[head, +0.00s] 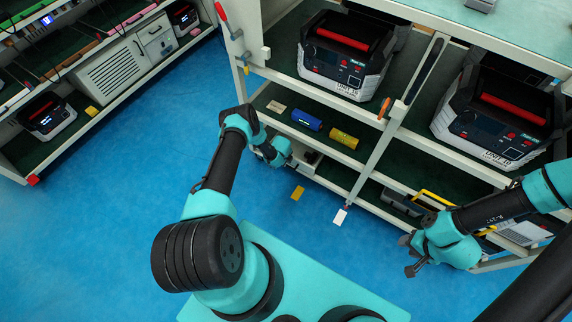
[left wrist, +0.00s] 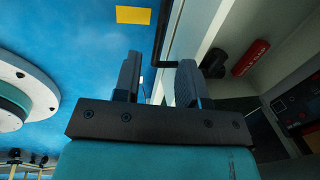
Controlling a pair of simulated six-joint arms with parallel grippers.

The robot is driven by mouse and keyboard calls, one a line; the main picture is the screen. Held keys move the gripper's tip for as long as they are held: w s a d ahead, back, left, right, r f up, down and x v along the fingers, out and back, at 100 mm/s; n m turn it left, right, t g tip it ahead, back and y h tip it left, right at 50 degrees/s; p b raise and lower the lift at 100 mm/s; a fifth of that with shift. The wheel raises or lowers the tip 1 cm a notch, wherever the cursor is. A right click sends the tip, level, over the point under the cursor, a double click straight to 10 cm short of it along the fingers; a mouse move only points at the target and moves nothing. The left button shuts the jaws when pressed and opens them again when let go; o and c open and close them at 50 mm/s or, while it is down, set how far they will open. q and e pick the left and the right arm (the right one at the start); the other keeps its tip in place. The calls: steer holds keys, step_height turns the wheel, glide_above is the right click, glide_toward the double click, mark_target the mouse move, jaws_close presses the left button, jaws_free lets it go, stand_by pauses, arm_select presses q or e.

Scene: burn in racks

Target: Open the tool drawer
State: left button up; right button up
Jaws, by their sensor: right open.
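The tool drawer appears to be the pale box front (head: 305,157) low in the rack's left bay in the head view; my left gripper partly hides it. My left gripper (head: 286,158) is at that front. In the left wrist view its two fingers (left wrist: 160,82) are apart, with a gap between them. A black bar, seemingly a handle (left wrist: 163,45), runs along a pale front (left wrist: 200,28) toward that gap. I cannot tell whether the fingers touch it. My right gripper (head: 412,256) is open and empty, in front of the rack's right bay.
The rack holds dark units with red handles (head: 343,38) above. A blue cylinder (head: 307,119) and a yellow one (head: 343,139) lie on the shelf above the drawer. Blue floor is clear at left.

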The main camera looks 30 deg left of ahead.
arm_select(q)
steer(key=shift+w+f, duration=0.2)
steer(key=shift+f, duration=0.7)
steer(key=shift+w+f, duration=0.15)
steer(key=shift+f, duration=0.8)
steer(key=shift+w+f, duration=0.2)
steer(key=shift+f, duration=0.7)
steer(key=shift+c, duration=0.3)
jaws_close()
